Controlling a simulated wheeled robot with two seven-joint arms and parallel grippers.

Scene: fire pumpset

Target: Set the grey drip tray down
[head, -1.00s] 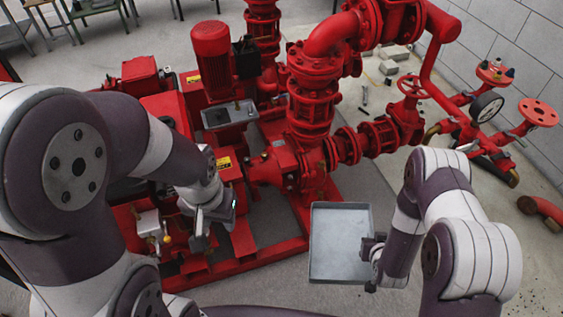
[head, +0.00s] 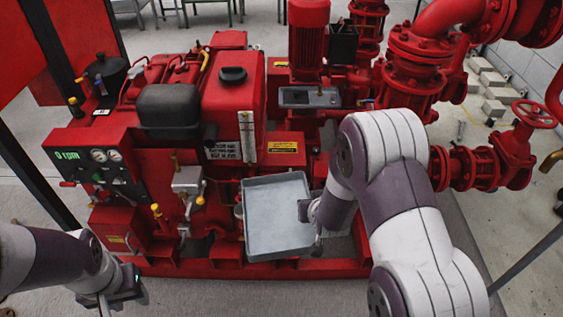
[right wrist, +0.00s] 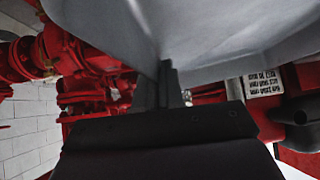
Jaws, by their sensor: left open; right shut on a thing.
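The grey drip tray (head: 275,215) is a shallow square tray, tilted toward the camera, in front of the red pumpset in the head view. My right gripper (head: 305,210) is shut on the tray's right edge and holds it up. The right wrist view shows the tray's grey surface (right wrist: 220,35) filling the top, with the fingers (right wrist: 165,90) at its edge. My left gripper (head: 118,300) is open and empty at the lower left, apart from the tray. What lies directly behind and below the tray is partly hidden.
The red engine and fuel tank (head: 233,115) stand behind the tray, with a gauge panel (head: 105,165) at left. The red base frame (head: 200,268) runs below. A red handwheel valve (head: 530,115) is at right. Grey floor (head: 230,295) is clear in front.

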